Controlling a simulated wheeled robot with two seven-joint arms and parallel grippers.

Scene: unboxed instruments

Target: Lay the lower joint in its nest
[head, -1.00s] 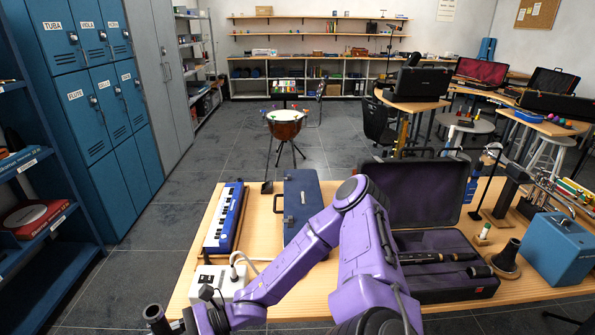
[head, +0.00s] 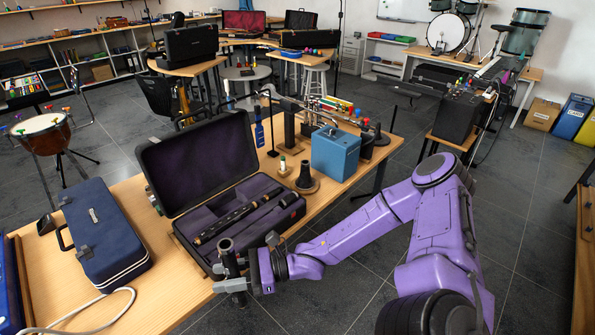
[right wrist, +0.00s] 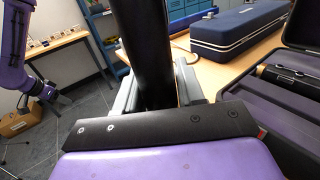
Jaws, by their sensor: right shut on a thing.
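My right gripper (head: 236,284) is shut on a dark, tube-like piece, which I take to be the lower joint (head: 229,262). It stands nearly upright, just in front of the open case's near edge. In the right wrist view, the joint (right wrist: 152,45) rises between the fingers. The case (head: 200,158) has a dark purple lining and a raised lid. A long dark joint with light rings (head: 232,221) and a shorter dark piece (head: 266,197) lie in it. The nests near the held joint are partly hidden. My left gripper (right wrist: 50,94) is small in the right wrist view, its jaws unclear.
A closed blue case (head: 98,232) lies left of the open case. A dark cone-shaped stand (head: 306,178) and a blue box (head: 335,153) are behind it to the right. A pale cable (head: 105,305) runs along the table's near left. Bare tabletop (head: 165,280) lies between the cases.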

